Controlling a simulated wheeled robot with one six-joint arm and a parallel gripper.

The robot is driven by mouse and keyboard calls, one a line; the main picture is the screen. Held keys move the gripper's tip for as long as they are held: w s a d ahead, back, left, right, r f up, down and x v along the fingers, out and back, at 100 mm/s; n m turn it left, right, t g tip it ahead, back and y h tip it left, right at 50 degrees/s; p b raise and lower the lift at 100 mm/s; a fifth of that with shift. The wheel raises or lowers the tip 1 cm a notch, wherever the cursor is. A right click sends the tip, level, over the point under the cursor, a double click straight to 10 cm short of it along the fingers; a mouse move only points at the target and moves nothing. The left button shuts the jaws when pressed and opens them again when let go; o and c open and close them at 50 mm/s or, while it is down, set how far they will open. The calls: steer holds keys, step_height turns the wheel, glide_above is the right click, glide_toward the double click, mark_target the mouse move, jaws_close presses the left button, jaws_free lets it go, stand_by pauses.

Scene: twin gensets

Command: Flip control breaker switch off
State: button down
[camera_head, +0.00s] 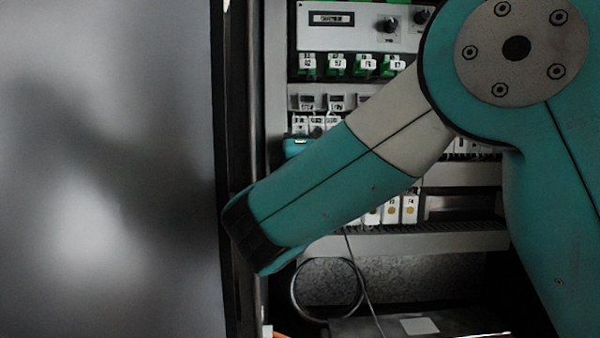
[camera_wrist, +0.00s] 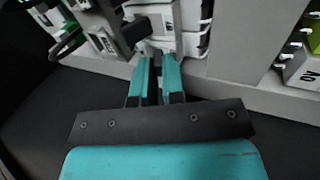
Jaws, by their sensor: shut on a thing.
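In the wrist view, my gripper (camera_wrist: 158,58) has its two teal fingers close together, their tips against a white breaker module (camera_wrist: 158,17) on the panel. The fingers are shut on a small switch lever at the module's lower front. The lever is mostly hidden between the tips, and I cannot tell its position. In the head view, my arm crosses the cabinet and hides most of my gripper. The row of small white breakers (camera_head: 300,123) shows just above the arm.
A large grey door-like panel (camera_head: 110,170) fills the left of the head view. Green-and-white terminals (camera_head: 338,65) and a knob (camera_head: 388,24) sit above. A cable loop (camera_head: 297,290) hangs below. A black part (camera_wrist: 134,30) stands close to my fingertips.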

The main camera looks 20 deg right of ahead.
steer(key=shift+f+b, duration=0.15)
steer(key=shift+b, duration=0.4)
steer(key=c, duration=1.2)
jaws_free()
steer(key=b+v, duration=0.5)
steer(key=b, duration=0.4)
steer(key=b+v, duration=0.6)
steer(key=b, duration=0.3)
steer(key=b+v, duration=0.6)
steer(key=b, duration=0.3)
steer(key=shift+f, duration=0.4)
